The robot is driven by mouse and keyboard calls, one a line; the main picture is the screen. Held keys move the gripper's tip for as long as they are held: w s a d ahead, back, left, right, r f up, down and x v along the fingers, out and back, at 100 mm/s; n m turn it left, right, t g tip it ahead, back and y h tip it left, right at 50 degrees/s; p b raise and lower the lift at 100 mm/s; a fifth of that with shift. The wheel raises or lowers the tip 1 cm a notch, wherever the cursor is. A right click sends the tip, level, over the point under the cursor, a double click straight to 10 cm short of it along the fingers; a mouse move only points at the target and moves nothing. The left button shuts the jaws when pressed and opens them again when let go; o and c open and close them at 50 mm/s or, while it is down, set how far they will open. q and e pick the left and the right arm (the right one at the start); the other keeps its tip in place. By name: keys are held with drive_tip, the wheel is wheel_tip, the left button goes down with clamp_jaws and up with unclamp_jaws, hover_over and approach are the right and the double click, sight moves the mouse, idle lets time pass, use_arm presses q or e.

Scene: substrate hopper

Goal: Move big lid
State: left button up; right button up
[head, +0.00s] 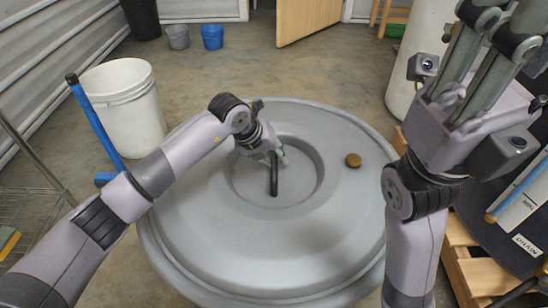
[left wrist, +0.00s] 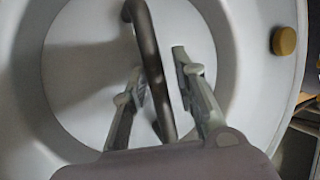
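The big lid (head: 330,215) is a wide round grey disc with a sunken middle, lying flat in front of me. A dark curved bar handle (head: 274,176) stands up from its middle; it also shows in the left wrist view (left wrist: 150,62). My left gripper (head: 276,157) is down at the handle. In the left wrist view its two fingers (left wrist: 158,68) are apart, one on each side of the bar, with a gap visible. My right gripper (head: 492,50) is raised at the upper right, away from the lid, with its fingers apart and empty.
A brown knob (head: 353,160) sits on the lid's right side. A white bucket (head: 128,105) and a blue-handled tool (head: 95,125) stand at the left. A blue bucket (head: 212,37) and a grey bucket (head: 178,38) stand behind. A wooden pallet (head: 480,277) is at the right.

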use_arm(q)
drive_tip(key=shift+o, duration=0.8)
drive_tip(key=shift+f, duration=0.15)
drive_tip(key=shift+s+a+f, duration=0.15)
drive_tip(key=shift+f, duration=0.1)
drive_tip(key=shift+a+r, duration=0.1)
drive_tip(key=shift+r, duration=0.3)
drive_tip(key=v, duration=1.1)
drive_tip(key=shift+r, duration=0.35)
